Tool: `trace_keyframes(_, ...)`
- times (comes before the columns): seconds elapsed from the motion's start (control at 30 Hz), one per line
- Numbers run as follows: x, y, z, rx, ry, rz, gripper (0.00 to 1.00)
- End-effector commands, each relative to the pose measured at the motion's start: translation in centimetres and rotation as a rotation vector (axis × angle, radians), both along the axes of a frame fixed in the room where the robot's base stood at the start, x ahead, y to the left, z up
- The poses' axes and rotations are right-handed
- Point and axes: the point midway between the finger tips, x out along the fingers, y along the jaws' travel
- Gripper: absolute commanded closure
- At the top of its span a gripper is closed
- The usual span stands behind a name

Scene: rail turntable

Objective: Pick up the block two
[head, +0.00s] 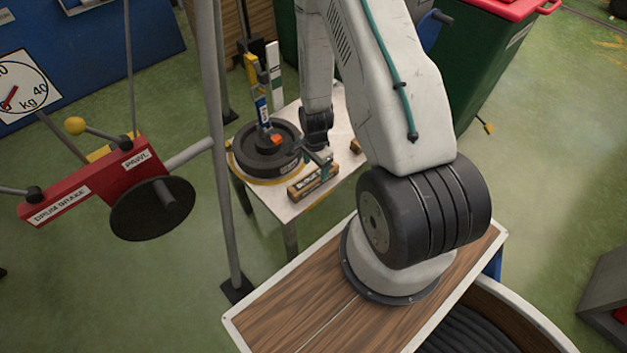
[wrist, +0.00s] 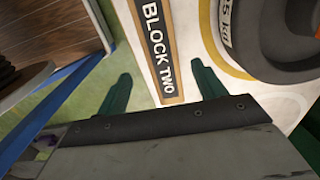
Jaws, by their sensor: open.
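Block two is a wooden block (wrist: 158,40) with a black label reading "BLOCK TWO", lying lengthwise between my fingers in the wrist view. In the head view the block (head: 312,184) lies at the front edge of a small white table (head: 296,209). My gripper (wrist: 161,74) is open, with one green finger on either side of the block's near end and visible gaps beside it. In the head view my gripper (head: 321,158) is just above the block, partly hidden by its own wrist. Finger height against the block is hard to tell.
A round black weight (head: 262,162) stands on a yellow ring beside the block, close to the right finger; it also shows in the wrist view (wrist: 272,45). A grey pole (head: 222,150) and a red drum brake (head: 75,195) stand left. A green bin (head: 470,60) stands behind.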

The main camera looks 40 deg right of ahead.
Motion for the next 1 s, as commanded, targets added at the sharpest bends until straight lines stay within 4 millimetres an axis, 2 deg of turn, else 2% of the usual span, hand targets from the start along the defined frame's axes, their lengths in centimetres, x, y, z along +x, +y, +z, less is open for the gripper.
trace_keyframes(0.47, 0.3, 0.4, -6.0, 0.001, 0.002, 0.004, 0.31)
trace_keyframes(0.77, 0.3, 0.4, -6.6, 0.0, 0.001, 0.003, 0.31)
trace_keyframes(0.8, 0.3, 0.4, -6.6, 0.0, 0.001, 0.003, 0.34)
trace_keyframes(1.0, 0.3, 0.4, -6.5, 0.0, 0.001, 0.003, 0.88)
